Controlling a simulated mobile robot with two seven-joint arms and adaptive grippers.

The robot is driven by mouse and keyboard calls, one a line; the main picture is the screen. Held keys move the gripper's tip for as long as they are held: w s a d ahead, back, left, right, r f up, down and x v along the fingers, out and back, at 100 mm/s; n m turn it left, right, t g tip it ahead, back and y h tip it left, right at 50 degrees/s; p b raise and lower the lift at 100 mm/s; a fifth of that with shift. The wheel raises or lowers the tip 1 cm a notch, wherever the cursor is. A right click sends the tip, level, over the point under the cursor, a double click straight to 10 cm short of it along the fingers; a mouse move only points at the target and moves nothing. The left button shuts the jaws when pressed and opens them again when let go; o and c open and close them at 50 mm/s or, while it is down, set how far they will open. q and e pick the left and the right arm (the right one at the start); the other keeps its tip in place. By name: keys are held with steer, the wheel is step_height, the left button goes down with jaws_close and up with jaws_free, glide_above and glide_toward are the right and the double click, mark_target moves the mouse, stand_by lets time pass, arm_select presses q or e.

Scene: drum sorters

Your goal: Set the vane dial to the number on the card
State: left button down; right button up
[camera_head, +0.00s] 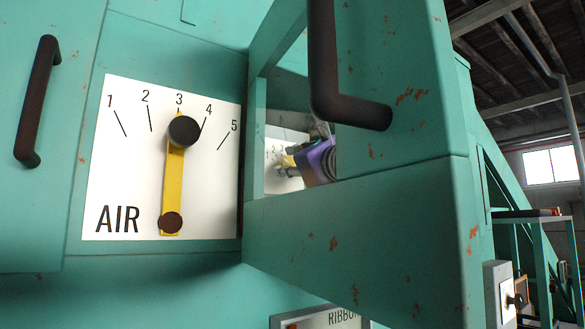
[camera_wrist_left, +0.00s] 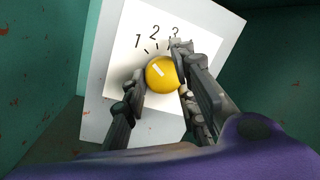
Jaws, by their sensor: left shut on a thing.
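A white dial plate (camera_wrist_left: 192,22) with numbers 1, 2 and 3 shows in the left wrist view; anything past 3 is hidden by a finger. A round yellow knob (camera_wrist_left: 161,73) with a short pale mark stands on it; I cannot tell exactly which number it points at. My left gripper (camera_wrist_left: 160,88) is shut on this knob, one finger on each side. In the head view, my purple left gripper (camera_head: 288,168) shows through an opening, in front of the small dial plate (camera_head: 272,184). My right gripper is not in view. I make out no number card.
A teal housing (camera_head: 370,215) with a dark handle (camera_head: 350,108) frames the opening closely. Left of it is a white AIR panel (camera_head: 125,180) numbered 1 to 5, its yellow lever (camera_head: 173,190) near 3. Another handle (camera_head: 38,100) is at far left. A RIBBON sign (camera_head: 325,318) is below.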

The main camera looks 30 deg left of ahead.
arm_select(q)
steer(key=shift+a+f, duration=0.2)
steer(key=shift+f, duration=0.1)
steer(key=c, duration=1.7)
jaws_free()
steer(key=shift+o, duration=0.8)
steer(key=shift+s+r, duration=0.15)
steer(key=shift+s, duration=0.05)
steer(key=v, duration=1.2)
